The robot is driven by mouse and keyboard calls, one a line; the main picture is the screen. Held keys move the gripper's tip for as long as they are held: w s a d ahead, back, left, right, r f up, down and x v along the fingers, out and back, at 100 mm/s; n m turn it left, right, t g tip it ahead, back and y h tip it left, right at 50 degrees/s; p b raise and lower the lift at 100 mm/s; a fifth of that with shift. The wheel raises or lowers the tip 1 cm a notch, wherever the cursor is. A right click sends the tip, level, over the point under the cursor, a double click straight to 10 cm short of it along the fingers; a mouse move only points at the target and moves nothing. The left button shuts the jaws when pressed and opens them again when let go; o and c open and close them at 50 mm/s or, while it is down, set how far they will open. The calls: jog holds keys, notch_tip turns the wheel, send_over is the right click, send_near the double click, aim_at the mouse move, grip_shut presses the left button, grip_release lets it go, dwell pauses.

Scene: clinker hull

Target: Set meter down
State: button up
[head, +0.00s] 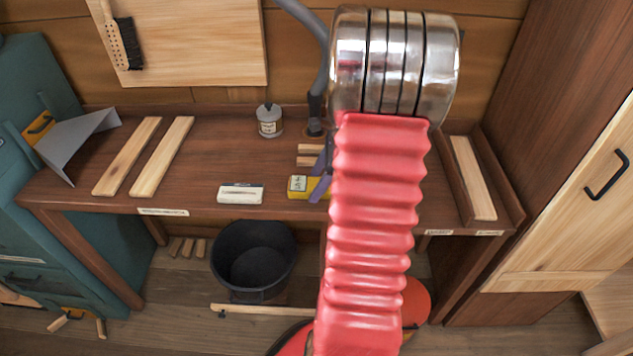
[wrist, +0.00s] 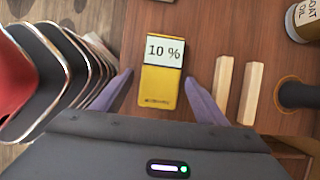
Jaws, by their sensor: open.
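The yellow meter (wrist: 158,75) lies flat on the brown bench top, its screen reading 10 %. In the head view the meter (head: 299,187) is near the bench's front edge, partly hidden at its right by my gripper. My gripper (wrist: 163,82) is open, with one purple finger on each side of the meter and a visible gap to each. In the head view, my gripper (head: 322,178) shows only in part behind my red arm.
Two wooden strips (wrist: 235,92) lie just right of the meter in the wrist view. A white block (head: 240,193), an oil tin (head: 269,121) and a hose (head: 316,85) are nearby. A black bucket (head: 253,262) stands below. The bench middle is mostly clear.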

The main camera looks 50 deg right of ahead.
jog(key=v, duration=1.2)
jog(key=shift+f, duration=0.1)
dwell(0.4)
jog(key=w+a+r+n+h, duration=0.1)
jog(key=w+a+r+n, duration=0.15)
jog(key=a+n, duration=0.55)
jog(key=w+a+r+n+h, duration=0.1)
jog(key=a+r+n, duration=0.35)
jog(key=a, duration=0.85)
jog(key=s+a+n+t, duration=0.1)
jog(key=s+a+n, duration=0.2)
jog(key=a+n, duration=0.5)
jog(key=s+a+n+t, duration=0.1)
jog(key=s+a+n, duration=0.3)
jog(key=a+n, duration=0.3)
jog(key=shift+a+n+h, duration=0.35)
jog(key=shift+a+h, duration=0.05)
jog(key=shift+a, duration=0.55)
jog(key=shift+s+f, duration=0.1)
jog(key=shift+s, duration=0.05)
